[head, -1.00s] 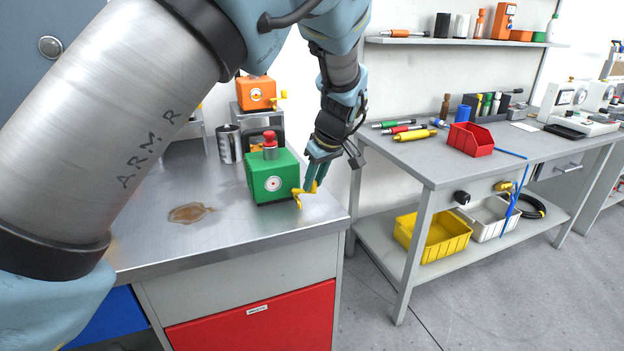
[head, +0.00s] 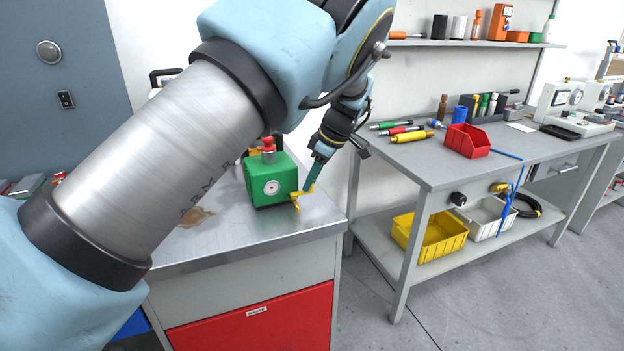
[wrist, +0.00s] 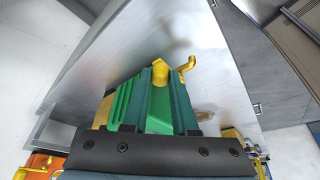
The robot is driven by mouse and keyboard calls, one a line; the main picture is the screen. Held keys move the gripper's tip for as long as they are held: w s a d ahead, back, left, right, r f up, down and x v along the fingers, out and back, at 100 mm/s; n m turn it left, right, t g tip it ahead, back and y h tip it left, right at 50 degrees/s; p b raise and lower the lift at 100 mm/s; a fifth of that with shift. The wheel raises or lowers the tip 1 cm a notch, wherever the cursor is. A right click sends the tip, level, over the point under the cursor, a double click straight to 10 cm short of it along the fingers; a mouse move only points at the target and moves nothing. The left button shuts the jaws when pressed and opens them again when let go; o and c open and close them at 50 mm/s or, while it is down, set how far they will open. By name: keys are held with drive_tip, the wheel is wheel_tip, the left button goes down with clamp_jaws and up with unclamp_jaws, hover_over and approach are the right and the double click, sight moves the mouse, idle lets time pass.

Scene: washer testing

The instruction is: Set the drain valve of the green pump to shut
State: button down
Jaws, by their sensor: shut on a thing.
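The green pump (head: 271,182), a box with a red cap on top and a round white dial on its front, stands on the metal bench near its right end. Its yellow drain valve (head: 297,203) sticks out at the lower right side. My gripper (head: 308,188) reaches down from the upper right and is shut on the valve's yellow handle. In the wrist view the teal fingers (wrist: 169,80) sit either side of the yellow handle (wrist: 159,74), with the yellow spout (wrist: 187,64) beyond. The fingers partly hide the handle, so its exact angle is hard to tell.
A brownish puddle (head: 196,217) lies on the bench left of the pump. An orange pump (wrist: 40,164) shows at the wrist view's lower left. A floor gap separates the benches.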

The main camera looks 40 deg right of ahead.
drive_tip(key=c, duration=0.7)
unclamp_jaws()
drive_tip(key=b+v, duration=0.2)
drive_tip(key=v, duration=0.8)
drive_tip(key=shift+r, duration=0.35)
drive_tip(key=shift+s+d, duration=0.1)
drive_tip(key=shift+s, duration=0.05)
